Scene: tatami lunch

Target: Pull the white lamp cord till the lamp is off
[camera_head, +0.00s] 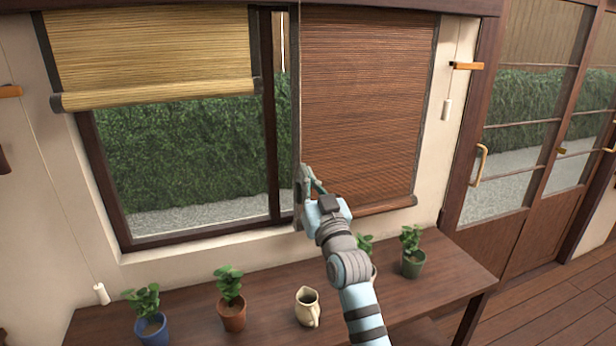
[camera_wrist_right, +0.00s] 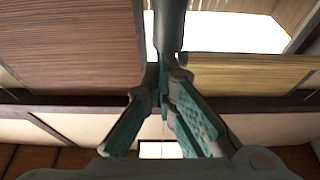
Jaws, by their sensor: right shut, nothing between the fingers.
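A thin pale cord (camera_head: 299,90) hangs straight down in front of the window's middle post and reaches my right gripper (camera_head: 306,183). A grey cylinder, which looks like the cord's pull in shadow (camera_head: 298,215), hangs beside the fingers. In the right wrist view, my right gripper (camera_wrist_right: 163,78) is shut with nothing between its fingers, and a dark cylinder (camera_wrist_right: 169,25) shows just past the tips. A bright white patch (camera_wrist_right: 158,150) shows low in that view; I cannot tell if it is the lamp. The lamp is outside the head view. My left gripper is not in view.
A yellow blind (camera_head: 150,50) is partly raised, and a brown blind (camera_head: 365,105) hangs lower. Other white cord pulls hang at left (camera_head: 101,293) and right (camera_head: 447,109). Potted plants and a cream jug (camera_head: 307,308) stand on the wooden table (camera_head: 265,335) below my arm.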

